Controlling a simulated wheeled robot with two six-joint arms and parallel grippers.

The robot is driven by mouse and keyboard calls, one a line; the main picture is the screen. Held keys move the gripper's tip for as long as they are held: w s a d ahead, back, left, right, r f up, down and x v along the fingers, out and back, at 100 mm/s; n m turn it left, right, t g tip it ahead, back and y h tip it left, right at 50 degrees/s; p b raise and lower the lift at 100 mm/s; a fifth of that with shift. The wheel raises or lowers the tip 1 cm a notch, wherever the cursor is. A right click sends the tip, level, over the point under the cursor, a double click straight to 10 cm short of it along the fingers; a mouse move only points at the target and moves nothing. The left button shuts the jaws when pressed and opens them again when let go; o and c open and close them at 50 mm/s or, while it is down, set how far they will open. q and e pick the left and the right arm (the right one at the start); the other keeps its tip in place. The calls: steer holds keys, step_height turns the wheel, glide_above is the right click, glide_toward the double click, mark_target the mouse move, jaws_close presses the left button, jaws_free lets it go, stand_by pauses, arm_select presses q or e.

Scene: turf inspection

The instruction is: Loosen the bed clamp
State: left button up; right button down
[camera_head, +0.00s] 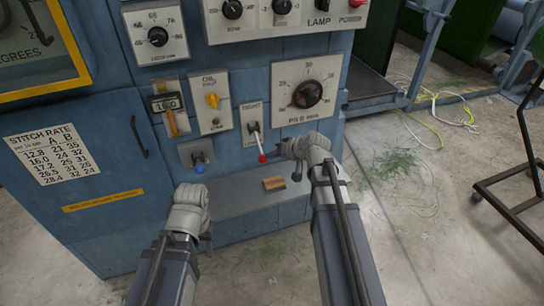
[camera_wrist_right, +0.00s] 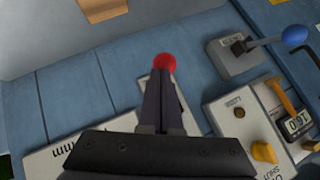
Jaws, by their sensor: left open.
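The bed clamp is a lever on a pale plate (camera_head: 252,118) marked TIGHT at its top, on the blue machine front. The lever hangs downward and ends in a red knob (camera_head: 262,158). My right gripper (camera_head: 275,154) reaches the knob from the right. In the right wrist view, its dark fingers (camera_wrist_right: 164,78) are close together with the red knob (camera_wrist_right: 166,63) at their tips; they appear shut on it. My left gripper (camera_head: 193,192) is open below the blue-knobbed lever, apart from the panel; its fingertips are hard to make out.
A blue-knobbed lever (camera_head: 199,167) sits left of the clamp; a yellow dial (camera_head: 212,100) and pile dial (camera_head: 308,94) are above. A small brown block (camera_head: 274,183) lies on the ledge (camera_head: 235,201). Yellow cord (camera_head: 436,125) and a black frame (camera_head: 512,205) are on the right.

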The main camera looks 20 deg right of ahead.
arm_select(q)
steer(key=shift+f+b, duration=0.45)
steer(key=shift+f, duration=0.25)
arm_select(e)
steer(key=shift+w+f, duration=0.15)
steer(key=shift+f, duration=0.6)
steer(key=shift+r, duration=0.1)
